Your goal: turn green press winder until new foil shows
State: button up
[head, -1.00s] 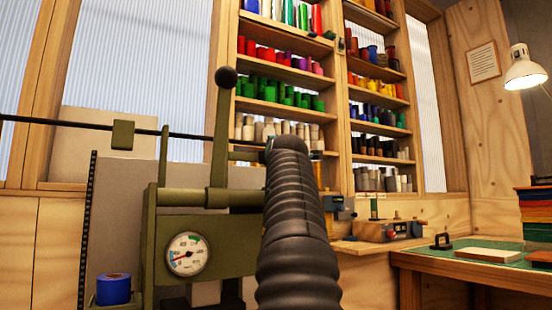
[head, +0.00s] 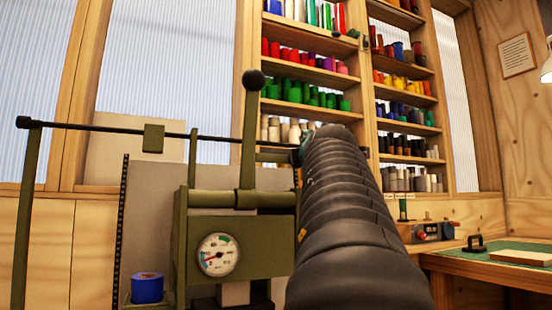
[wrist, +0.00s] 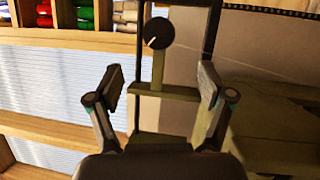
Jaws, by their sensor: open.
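The green press (head: 240,236) stands in the middle of the head view, with a round dial (head: 218,254) on its front and an upright lever (head: 250,130) ending in a black ball knob (head: 253,80). My arm crosses in front of its right side and hides part of it. In the wrist view my gripper (wrist: 160,88) is open and empty. The black knob (wrist: 159,33) and its green stem show beyond and between the fingers, apart from them. A blue roll (head: 147,288) sits at the press's lower left. I cannot make out the winder for certain.
Shelves (head: 308,105) of coloured rolls stand behind the press. A thin dark bar (head: 100,127) runs across the left. A bench with a green mat (head: 470,266) is at the right. A small device (head: 432,231) sits behind it.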

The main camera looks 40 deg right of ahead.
aim_at(300, 167)
dwell(0.3)
jog(key=s+d+f+n+t+y+b, duration=0.2)
jog(key=s+d+f+n+b, duration=0.25)
jog(key=d+f, duration=0.35)
jog(key=w+a+r+n+t+y, duration=0.25)
jog(key=a+r+n+t, duration=0.2)
jog(key=n, duration=0.95)
jog(key=shift+n+y, duration=0.25)
jog(key=shift+y, duration=0.2)
jog(key=p+x, duration=0.1)
jog(key=x, duration=0.3)
jog(key=p+x, duration=0.2)
jog(key=x, duration=0.2)
jog(key=p+x, duration=0.1)
jog(key=x, duration=0.4)
jog(key=shift+d+r, duration=0.1)
jog(key=shift+d, duration=0.2)
